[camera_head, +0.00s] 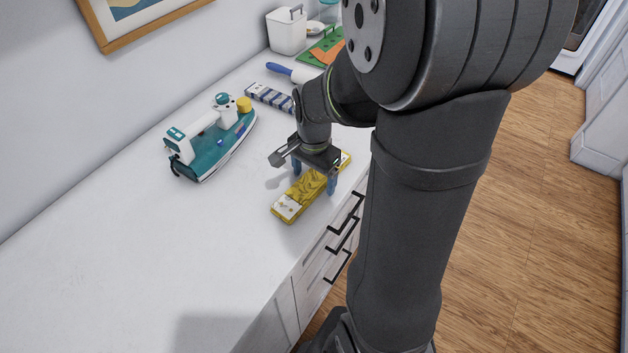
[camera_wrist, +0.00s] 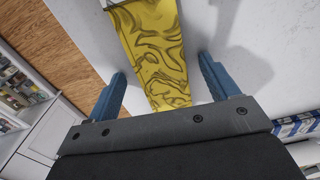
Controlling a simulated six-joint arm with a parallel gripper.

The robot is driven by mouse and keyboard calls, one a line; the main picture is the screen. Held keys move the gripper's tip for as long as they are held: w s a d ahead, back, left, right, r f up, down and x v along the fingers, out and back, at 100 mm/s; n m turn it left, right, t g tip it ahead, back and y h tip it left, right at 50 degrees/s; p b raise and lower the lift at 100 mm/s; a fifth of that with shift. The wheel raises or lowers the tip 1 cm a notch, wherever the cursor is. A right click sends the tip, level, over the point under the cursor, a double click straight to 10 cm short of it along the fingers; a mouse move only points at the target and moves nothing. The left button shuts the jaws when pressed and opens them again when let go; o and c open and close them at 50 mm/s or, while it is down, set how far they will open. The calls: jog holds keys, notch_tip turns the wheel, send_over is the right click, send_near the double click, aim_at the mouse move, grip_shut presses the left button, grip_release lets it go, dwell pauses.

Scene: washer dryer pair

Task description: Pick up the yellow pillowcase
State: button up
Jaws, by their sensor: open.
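The yellow pillowcase (camera_head: 304,190) is a folded, patterned yellow strip with a pale end, lying on the white countertop near its front edge. My gripper (camera_head: 312,178) is above it, pointing down, with blue fingers apart on either side of the strip. In the wrist view the yellow pillowcase (camera_wrist: 152,55) runs between the two open fingers of my gripper (camera_wrist: 163,88), with bare space on both sides. Part of the pillowcase is hidden under my gripper in the head view. I cannot tell how high the fingertips are above the counter.
A teal and white iron (camera_head: 211,139) stands left of the gripper on the counter (camera_head: 130,240). A blue-and-white striped folded cloth (camera_head: 269,97), a blue-handled tool (camera_head: 280,69), a green-orange item (camera_head: 325,50) and a white bin (camera_head: 286,33) are behind. The front left counter is clear.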

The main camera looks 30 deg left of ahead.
jog(key=c, duration=1.1)
